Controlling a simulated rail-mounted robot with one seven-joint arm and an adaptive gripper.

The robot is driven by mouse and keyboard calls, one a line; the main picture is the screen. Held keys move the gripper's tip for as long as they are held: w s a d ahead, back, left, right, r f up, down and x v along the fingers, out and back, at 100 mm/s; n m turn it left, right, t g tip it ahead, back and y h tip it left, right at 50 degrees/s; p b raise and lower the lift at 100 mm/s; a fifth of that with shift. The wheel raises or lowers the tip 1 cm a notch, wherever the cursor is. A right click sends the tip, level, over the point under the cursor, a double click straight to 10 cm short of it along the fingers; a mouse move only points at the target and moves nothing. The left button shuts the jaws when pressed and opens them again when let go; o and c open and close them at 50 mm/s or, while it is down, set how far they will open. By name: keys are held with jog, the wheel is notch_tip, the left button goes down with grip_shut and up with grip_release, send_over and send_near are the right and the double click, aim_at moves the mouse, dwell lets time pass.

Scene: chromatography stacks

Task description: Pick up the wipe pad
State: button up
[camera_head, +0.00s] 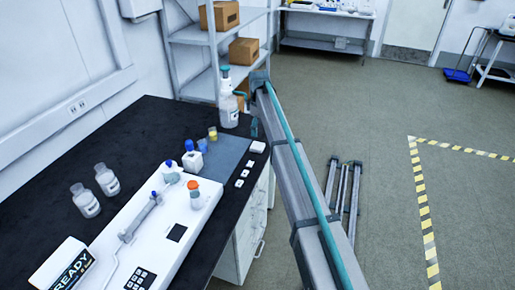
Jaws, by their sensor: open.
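A small flat white square (257,147), which looks like the wipe pad, lies near the right edge of the black bench, beside the right side of a grey-blue mat (232,150). Its top is uncovered in the head view. My arm runs up from the bottom right, just to the right of the bench, and bends at its top near the shelf. The fingers of my gripper do not show. I cannot tell how far they are from the pad.
Several smaller white pieces (245,173) lie in front of the pad along the bench edge. A large clear bottle (228,108) stands behind the mat. Shelves (190,36) stand behind.

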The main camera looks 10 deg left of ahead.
send_over(257, 145)
jog(key=f, duration=0.3)
jog(key=f+p, duration=0.1)
jog(key=shift+s+d+f, duration=0.1)
jog(key=shift+s+f, duration=0.2)
jog(key=shift+f, duration=0.05)
jog(key=shift+w+f+p, duration=0.15)
jog(key=shift+f+p, duration=0.25)
jog(key=shift+f, duration=0.95)
jog(key=shift+w+f+p, duration=0.1)
jog(key=shift+f+p, duration=0.3)
jog(key=shift+f, duration=0.95)
jog(key=c, duration=0.9)
